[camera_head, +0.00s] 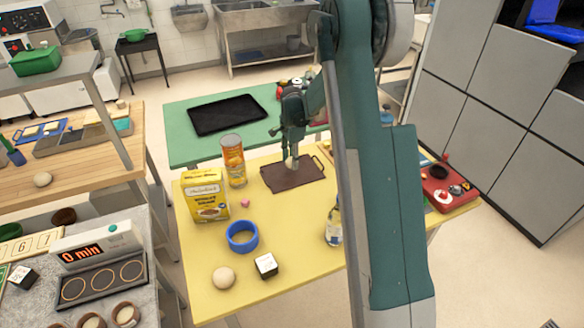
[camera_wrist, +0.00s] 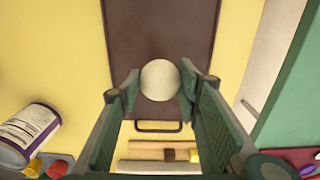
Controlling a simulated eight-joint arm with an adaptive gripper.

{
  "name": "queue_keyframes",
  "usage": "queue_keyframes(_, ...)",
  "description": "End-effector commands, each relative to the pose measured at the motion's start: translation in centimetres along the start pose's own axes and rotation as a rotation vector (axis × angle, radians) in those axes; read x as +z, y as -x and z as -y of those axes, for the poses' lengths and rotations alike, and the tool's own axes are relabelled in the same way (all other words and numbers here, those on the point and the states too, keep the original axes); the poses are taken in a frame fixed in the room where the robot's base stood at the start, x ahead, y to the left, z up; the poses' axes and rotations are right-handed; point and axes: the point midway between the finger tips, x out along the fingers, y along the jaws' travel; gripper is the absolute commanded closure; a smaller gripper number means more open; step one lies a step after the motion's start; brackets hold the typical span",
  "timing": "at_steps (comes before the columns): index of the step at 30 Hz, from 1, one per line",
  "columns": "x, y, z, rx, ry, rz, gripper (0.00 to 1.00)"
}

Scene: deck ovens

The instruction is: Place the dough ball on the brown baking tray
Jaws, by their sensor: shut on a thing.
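A pale round dough ball (camera_wrist: 160,80) is held between the two fingers of my gripper (camera_wrist: 159,84). In the head view, my gripper (camera_head: 291,158) points down over the brown baking tray (camera_head: 310,174), and the dough ball (camera_head: 291,163) shows only partly below the fingers. The tray is flat and dark brown with a handle, on the yellow table. In the wrist view, the tray (camera_wrist: 128,35) lies behind the ball. I cannot tell whether the ball touches the tray. A second pale ball (camera_head: 223,277) sits on the yellow table's near left.
A black tray (camera_head: 226,114) lies on the green table behind.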

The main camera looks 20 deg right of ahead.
Motion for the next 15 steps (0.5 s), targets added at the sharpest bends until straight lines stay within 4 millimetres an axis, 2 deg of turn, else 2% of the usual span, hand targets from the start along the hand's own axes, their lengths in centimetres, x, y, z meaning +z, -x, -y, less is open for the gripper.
queue_keyframes(8,0.0,0.0,0.0,0.000,0.000,0.000,0.79)
queue_keyframes(15,0.0,-1.9,0.0,0.000,0.000,0.000,0.79)
